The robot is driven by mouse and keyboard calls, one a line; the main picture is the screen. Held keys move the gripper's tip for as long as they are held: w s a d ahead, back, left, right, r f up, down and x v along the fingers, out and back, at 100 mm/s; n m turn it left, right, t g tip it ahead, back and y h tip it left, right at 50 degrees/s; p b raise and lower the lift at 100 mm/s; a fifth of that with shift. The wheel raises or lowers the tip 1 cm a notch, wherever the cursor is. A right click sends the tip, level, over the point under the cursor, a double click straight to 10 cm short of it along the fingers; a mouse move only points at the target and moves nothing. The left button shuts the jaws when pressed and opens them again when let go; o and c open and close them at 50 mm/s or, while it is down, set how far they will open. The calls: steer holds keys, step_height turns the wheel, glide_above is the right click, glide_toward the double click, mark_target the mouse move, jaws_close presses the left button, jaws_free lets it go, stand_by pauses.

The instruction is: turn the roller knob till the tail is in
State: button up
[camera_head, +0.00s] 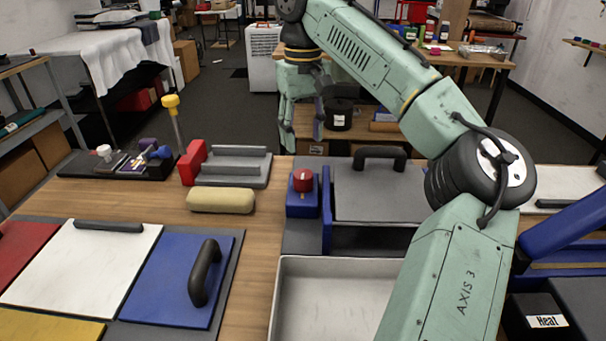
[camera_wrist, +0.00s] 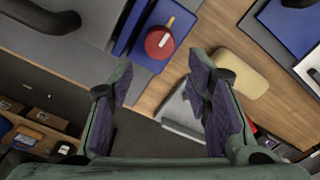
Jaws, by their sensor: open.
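The roller knob (camera_head: 303,180) is a red round cap with a pale mark on its top. It sits on a blue block (camera_head: 301,203) at the left end of a grey machine (camera_head: 375,190) with a black handle. The knob also shows in the wrist view (camera_wrist: 160,43), lying beyond and between my fingertips. My gripper (camera_head: 303,136) is open and empty, above and behind the knob in the head view, apart from it. No film tail can be made out; my arm hides part of the machine's right side.
A white tray (camera_head: 290,312) lies in front of the machine. A cream roll (camera_head: 221,200) and a grey fixture with a red block (camera_head: 193,161) stand to the left. Handled blue (camera_head: 165,285) and white (camera_head: 75,262) plates lie front left. A strip of bare wood separates them from the tray.

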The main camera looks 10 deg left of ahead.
mark_target(303, 173)
step_height(303, 173, down, 10)
steer(key=shift+f, duration=0.15)
stand_by(0.3)
steer(key=c, duration=0.9)
steer(key=shift+o, duration=0.2)
steer(key=o, duration=0.9)
steer(key=shift+c, duration=0.2)
